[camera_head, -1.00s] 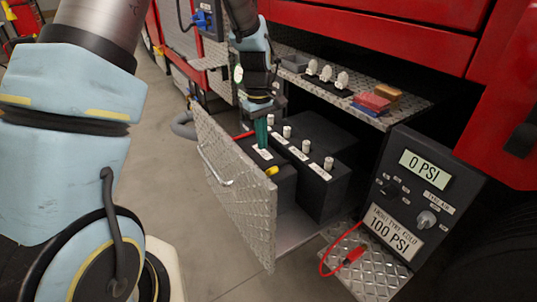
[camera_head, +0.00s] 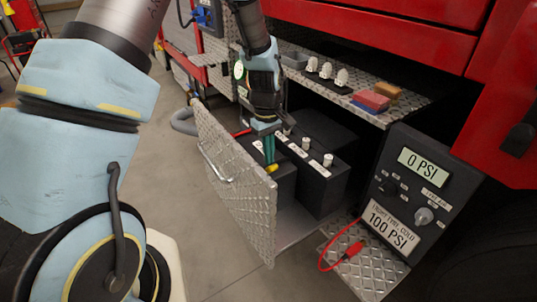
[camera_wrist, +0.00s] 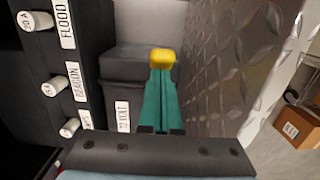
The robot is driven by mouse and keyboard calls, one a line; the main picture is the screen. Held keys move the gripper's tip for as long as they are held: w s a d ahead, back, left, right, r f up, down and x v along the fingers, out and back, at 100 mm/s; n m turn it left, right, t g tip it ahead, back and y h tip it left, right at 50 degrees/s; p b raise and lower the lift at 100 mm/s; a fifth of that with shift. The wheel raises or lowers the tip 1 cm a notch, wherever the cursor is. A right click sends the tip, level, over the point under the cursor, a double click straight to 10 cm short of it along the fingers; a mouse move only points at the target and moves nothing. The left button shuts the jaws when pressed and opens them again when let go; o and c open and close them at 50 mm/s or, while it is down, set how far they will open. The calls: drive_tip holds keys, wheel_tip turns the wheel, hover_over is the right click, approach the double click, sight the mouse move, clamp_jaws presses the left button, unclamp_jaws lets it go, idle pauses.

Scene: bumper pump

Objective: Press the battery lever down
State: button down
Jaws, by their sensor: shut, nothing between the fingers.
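The battery lever is a small yellow handle (camera_head: 271,168) at the near top edge of the black battery (camera_head: 285,188), behind the open diamond-plate door. In the wrist view, the yellow lever (camera_wrist: 162,56) shows right at the tips of my teal fingers, and the battery (camera_wrist: 138,68) lies behind with a 12 VOLT label. My gripper (camera_head: 269,157) is shut with nothing between its fingers and points down just above the lever. It also shows in the wrist view (camera_wrist: 160,80). I cannot tell whether the fingertips touch the lever.
The diamond-plate door (camera_head: 240,200) stands close beside my fingers. A black switch box (camera_head: 320,185) with white knobs, labelled FLOOD and BEACON, is on the other side. A shelf (camera_head: 385,118) with blocks is above. A gauge box (camera_head: 410,195) reads 0 PSI.

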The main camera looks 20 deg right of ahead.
sight(274, 166)
drive_tip(key=shift+s+f+t, duration=0.15)
drive_tip(key=shift+s+t, duration=0.1)
drive_tip(key=shift+t, duration=0.05)
drive_tip(key=shift+s+d+b, duration=0.1)
drive_tip(key=shift+b, duration=0.2)
drive_tip(key=shift+s+d+f+t+y+b, duration=0.15)
drive_tip(key=shift+s+f+t+b, duration=0.2)
drive_tip(key=shift+s+t, duration=0.2)
drive_tip(key=shift+s+d+f+t+y+b, duration=0.15)
drive_tip(key=shift+s+f+t+b, duration=0.2)
drive_tip(key=shift+t, duration=0.3)
drive_tip(key=s+f+b, duration=0.1)
drive_tip(key=s+f, duration=0.3)
drive_tip(key=f, duration=0.1)
drive_tip(key=shift+s+d+f+b, duration=0.15)
drive_tip(key=shift+d+f+b, duration=0.05)
drive_tip(key=shift+b, duration=0.15)
drive_tip(key=shift+s+f, duration=0.2)
